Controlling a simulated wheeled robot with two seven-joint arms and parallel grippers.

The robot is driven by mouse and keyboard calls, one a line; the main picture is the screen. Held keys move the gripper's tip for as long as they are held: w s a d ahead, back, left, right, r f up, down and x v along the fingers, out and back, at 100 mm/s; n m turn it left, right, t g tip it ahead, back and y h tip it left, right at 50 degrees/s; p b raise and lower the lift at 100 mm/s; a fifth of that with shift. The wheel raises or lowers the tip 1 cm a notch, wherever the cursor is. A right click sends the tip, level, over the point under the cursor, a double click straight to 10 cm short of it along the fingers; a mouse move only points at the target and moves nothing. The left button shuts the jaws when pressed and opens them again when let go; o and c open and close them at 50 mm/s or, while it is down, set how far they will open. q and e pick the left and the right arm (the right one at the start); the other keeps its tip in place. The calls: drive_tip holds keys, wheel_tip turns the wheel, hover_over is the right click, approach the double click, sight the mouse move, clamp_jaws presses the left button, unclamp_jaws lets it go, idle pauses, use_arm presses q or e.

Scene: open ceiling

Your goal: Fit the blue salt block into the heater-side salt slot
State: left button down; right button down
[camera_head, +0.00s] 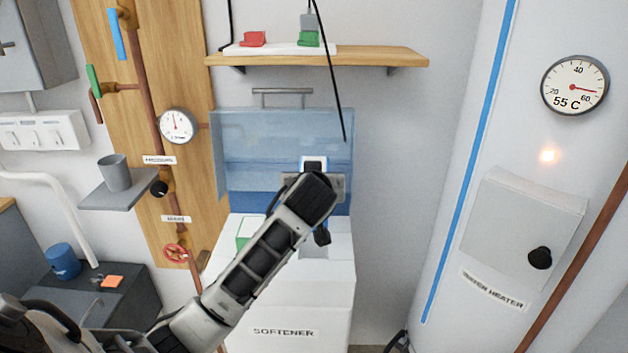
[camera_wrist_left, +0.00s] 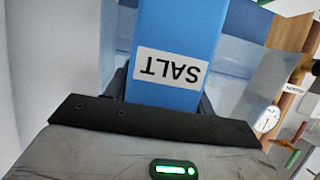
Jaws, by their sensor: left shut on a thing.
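My left gripper (camera_head: 321,234) is over the right part of the white softener (camera_head: 283,312). My forearm and wrist hide most of the gripper in the head view. In the left wrist view the jaws are shut on the blue salt block (camera_wrist_left: 178,38), which has a white SALT label. Only a small bit of blue shows beside the gripper in the head view. The heater-side slot (camera_head: 316,252) is partly visible below the gripper; I cannot tell whether the block touches it. A green block (camera_head: 247,229) sits in the softener's left part. My right gripper is out of view.
The softener's clear blue lid (camera_head: 240,150) stands open behind my arm. The water heater (camera_head: 520,230) is on the right, and a wooden shelf (camera_head: 375,57) is above. A pipe board (camera_head: 145,90) and small grey shelf (camera_head: 120,195) are on the left.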

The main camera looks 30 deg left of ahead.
use_arm(q)
drive_tip(key=shift+r, duration=0.2)
drive_tip(key=shift+f+b, duration=0.8)
drive_tip(key=shift+f, duration=0.25)
drive_tip(key=shift+f+b, duration=0.45)
drive_tip(key=shift+f, duration=0.25)
drive_tip(key=shift+f+b, duration=0.55)
drive_tip(key=shift+f, duration=0.45)
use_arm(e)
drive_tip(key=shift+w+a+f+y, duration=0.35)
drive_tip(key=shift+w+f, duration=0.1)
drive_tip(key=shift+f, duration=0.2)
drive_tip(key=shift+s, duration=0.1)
use_arm(q)
drive_tip(key=shift+p, duration=0.65)
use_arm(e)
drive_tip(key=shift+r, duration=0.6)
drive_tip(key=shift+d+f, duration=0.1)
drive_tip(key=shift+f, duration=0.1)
